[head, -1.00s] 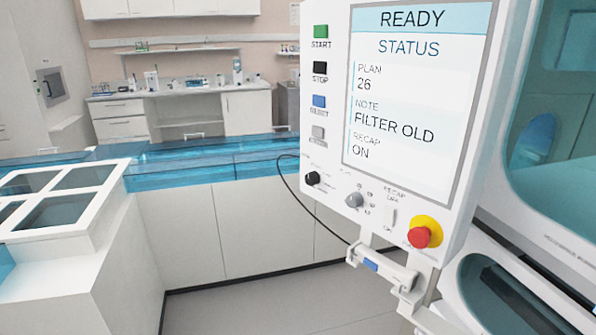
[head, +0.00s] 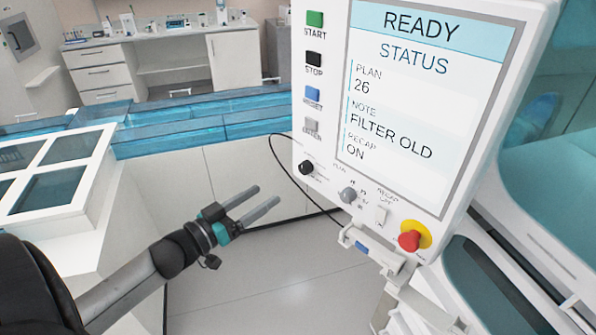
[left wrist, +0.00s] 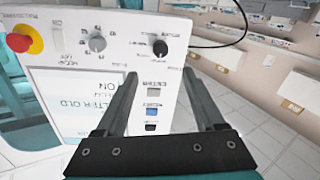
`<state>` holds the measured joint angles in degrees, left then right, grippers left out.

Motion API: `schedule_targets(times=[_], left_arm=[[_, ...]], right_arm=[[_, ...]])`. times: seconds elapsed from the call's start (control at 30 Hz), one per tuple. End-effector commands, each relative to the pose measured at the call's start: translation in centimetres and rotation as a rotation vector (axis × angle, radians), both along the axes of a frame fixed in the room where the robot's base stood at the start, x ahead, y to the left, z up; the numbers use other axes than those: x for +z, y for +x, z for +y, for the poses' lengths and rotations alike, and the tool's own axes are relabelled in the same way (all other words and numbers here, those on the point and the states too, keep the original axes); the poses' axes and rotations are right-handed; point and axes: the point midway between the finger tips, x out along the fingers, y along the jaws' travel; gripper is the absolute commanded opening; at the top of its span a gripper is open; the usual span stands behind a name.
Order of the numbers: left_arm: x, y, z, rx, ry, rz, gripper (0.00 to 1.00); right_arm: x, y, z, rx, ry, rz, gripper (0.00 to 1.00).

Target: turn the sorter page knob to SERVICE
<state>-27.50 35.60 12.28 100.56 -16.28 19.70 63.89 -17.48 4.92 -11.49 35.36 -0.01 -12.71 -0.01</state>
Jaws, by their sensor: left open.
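The white control panel (head: 322,136) has a screen (head: 415,100) reading READY, STATUS, PLAN 26, NOTE FILTER OLD and RECAP ON. Below it are a black knob (head: 305,167) and a grey knob (head: 348,194). Their small labels are too blurred for me to tell which is the page knob or where it points. In the left wrist view the panel is upside down, with the black knob (left wrist: 160,47) and grey knob (left wrist: 97,42) beyond the fingers. My left gripper (head: 265,196) is open and empty, left of the black knob and apart from it. My right gripper is out of view.
START (head: 315,18), STOP (head: 314,58) and two more buttons run up the panel's left edge. A red emergency button (head: 409,240) and a small switch (head: 381,214) sit right of the knobs. A handle (head: 365,244) and a dark cable (head: 283,170) are nearby.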

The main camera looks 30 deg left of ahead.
Motion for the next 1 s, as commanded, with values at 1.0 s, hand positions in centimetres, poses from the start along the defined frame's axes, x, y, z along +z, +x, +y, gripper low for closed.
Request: schedule_targets(times=[1.0], left_arm=[[-0.1, 11.7, -2.5, 0.002, 0.001, 0.001, 0.71]], right_arm=[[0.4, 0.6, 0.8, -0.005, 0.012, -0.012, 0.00]])
